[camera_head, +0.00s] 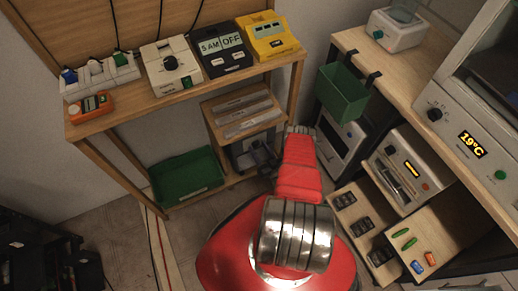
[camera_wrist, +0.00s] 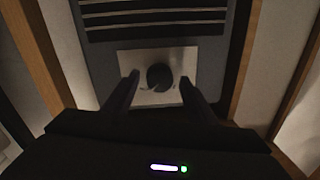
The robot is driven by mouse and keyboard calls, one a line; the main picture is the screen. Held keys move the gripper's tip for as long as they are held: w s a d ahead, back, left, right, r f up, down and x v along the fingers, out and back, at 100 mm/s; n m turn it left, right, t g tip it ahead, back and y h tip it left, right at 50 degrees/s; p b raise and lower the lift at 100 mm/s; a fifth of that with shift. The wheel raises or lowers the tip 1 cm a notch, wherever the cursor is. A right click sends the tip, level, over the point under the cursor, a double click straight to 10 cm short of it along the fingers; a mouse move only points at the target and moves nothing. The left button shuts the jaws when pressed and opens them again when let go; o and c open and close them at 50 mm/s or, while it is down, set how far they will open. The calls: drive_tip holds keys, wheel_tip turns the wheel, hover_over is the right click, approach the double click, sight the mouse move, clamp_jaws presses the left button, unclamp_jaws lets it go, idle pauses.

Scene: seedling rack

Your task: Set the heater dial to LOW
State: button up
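The heater is a grey box with dark slats; in the wrist view its front (camera_wrist: 105,55) fills the upper middle. Its dial (camera_wrist: 160,76) is a dark round knob on a pale plate (camera_wrist: 147,58) below the slats. My gripper (camera_wrist: 159,79) is open, with one dark finger on each side of the dial and gaps showing between. I cannot tell how far the fingertips are from the plate. No setting marks are readable. In the head view the heater (camera_head: 244,158) stands low under the shelf, partly hidden by my arm; the dial is hidden there.
Wooden legs flank the heater closely. A green tray (camera_head: 187,176) lies on the lower shelf to the left. A green bin (camera_head: 342,92) hangs at the right bench, above a white-framed appliance (camera_head: 335,137). Open drawers (camera_head: 350,220) jut out at the right. Devices line the upper shelf.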

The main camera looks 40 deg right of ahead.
drive_tip(key=c, duration=1)
drive_tip(key=shift+n, duration=0.4)
drive_tip(key=n, duration=0.8)
drive_tip(key=shift+a+g, duration=0.1)
drive_tip(key=shift+g, duration=0.2)
drive_tip(key=n, duration=0.4)
drive_tip(key=shift+w+a+n+h, duration=0.1)
drive_tip(key=shift+a+n+h, duration=0.05)
drive_tip(key=shift+n+h, duration=0.2)
drive_tip(key=shift+a+f+n, duration=0.1)
drive_tip(key=shift+n, duration=1.85)
